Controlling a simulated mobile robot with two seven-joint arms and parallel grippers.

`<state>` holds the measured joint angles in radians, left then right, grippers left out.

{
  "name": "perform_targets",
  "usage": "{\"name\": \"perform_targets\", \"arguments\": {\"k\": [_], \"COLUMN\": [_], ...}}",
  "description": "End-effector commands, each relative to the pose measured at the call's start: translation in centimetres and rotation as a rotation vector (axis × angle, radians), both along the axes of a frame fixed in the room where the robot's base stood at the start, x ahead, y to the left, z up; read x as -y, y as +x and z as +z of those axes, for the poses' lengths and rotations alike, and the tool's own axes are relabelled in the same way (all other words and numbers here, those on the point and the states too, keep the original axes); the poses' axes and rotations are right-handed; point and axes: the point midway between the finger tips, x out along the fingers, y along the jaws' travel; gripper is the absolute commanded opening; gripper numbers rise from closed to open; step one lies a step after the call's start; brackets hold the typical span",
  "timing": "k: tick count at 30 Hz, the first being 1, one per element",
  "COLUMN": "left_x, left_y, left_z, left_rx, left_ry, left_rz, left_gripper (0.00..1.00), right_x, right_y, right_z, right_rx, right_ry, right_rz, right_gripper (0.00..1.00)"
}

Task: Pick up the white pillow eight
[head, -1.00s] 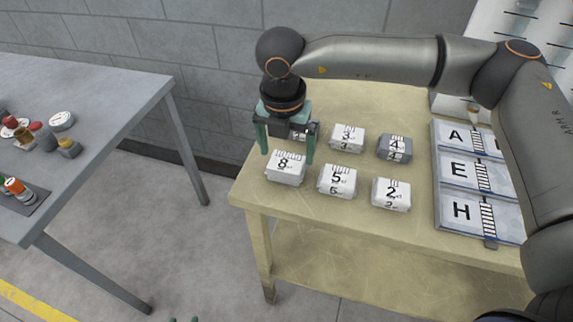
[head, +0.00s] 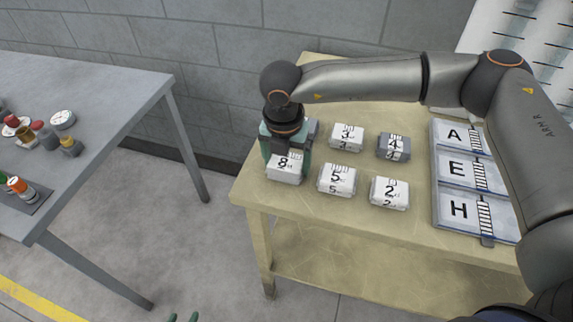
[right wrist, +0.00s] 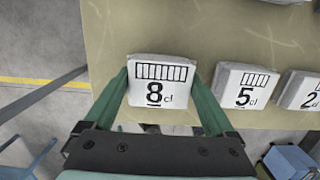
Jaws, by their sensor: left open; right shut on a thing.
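The white pillow eight (head: 285,174) sits on the near left part of the tan table (head: 310,215). My right gripper (head: 286,160) reaches down over it and is shut on it, a finger on each side. In the right wrist view the pillow (right wrist: 160,84), printed with an 8, lies between the green fingertips of my right gripper (right wrist: 162,85). The pillow appears to rest on the table. My left gripper (head: 183,318) shows only as green fingertips at the bottom edge of the head view, open and far from the pillow.
Pillow 5 (head: 337,179) is close on the right, with pillow 2 (head: 389,193) beyond it. Behind are pillow 3 (head: 347,137) and grey pillow 4 (head: 394,146). Lettered panels A, E, H (head: 459,210) lie at right. A grey table (head: 110,95) stands left across a floor gap.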

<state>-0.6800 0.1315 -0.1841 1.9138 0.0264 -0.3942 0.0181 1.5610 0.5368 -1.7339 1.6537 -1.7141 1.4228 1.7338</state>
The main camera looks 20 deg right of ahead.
Motion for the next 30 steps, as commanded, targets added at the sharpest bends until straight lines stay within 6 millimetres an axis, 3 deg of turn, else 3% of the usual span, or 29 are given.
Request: {"name": "perform_targets", "arguments": {"k": [1, 7, 17, 24, 30], "left_x": [0.0, 0.0, 0.0, 0.0, 0.0], "left_y": [0.0, 0.0, 0.1, 0.1, 0.1], "left_z": [0.0, 0.0, 0.0, -0.2, -1.1], "left_rx": [0.0, 0.001, 0.002, 0.002, 0.002], "left_ry": [0.0, 0.0, 0.0, 0.0, 0.0], "left_rz": [0.0, 0.0, 0.0, 0.0, 0.0], "left_gripper": [0.5, 0.5, 0.5, 0.5, 0.5], "right_x": [0.0, 0.0, 0.0, -0.1, -1.3], "right_y": [0.0, 0.0, 0.1, 0.1, -3.4], "right_z": [0.0, 0.1, 0.4, 3.3, 7.3], "right_rx": [0.001, 0.001, 0.002, 0.005, 0.007], "right_ry": [0.001, 0.0, 0.001, 0.002, 0.003], "right_rz": [0.0, 0.0, 0.0, 0.001, 0.008], "right_gripper": [0.57, 0.35, 0.35, 0.35, 0.35]}}
